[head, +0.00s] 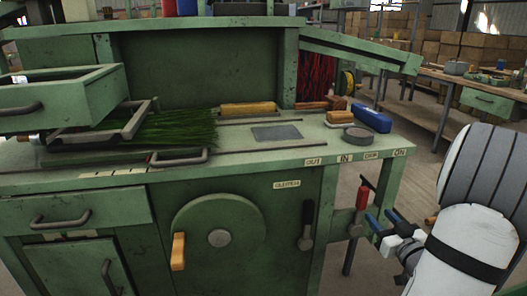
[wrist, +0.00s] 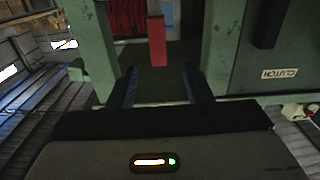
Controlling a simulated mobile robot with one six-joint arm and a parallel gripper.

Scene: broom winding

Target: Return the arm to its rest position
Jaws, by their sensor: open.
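My gripper (head: 380,221) is at the right of the head view, beside the right end of the green machine bench (head: 110,180). Its two blue fingers are apart, with nothing seen between them. A red-handled lever (head: 362,198) stands just left of the fingers. In the wrist view the red handle (wrist: 157,40) shows ahead of the open fingers of my gripper (wrist: 160,78), apart from them as far as I can tell. My white and grey arm reaches in from the right edge of the head view.
A black-knobbed lever (head: 307,225) and a round wheel with an orange handle (head: 178,250) are on the bench front. Green bristles (head: 170,130), a blue block (head: 371,118) and a dark disc (head: 357,137) lie on top. Open floor shows right of the bench.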

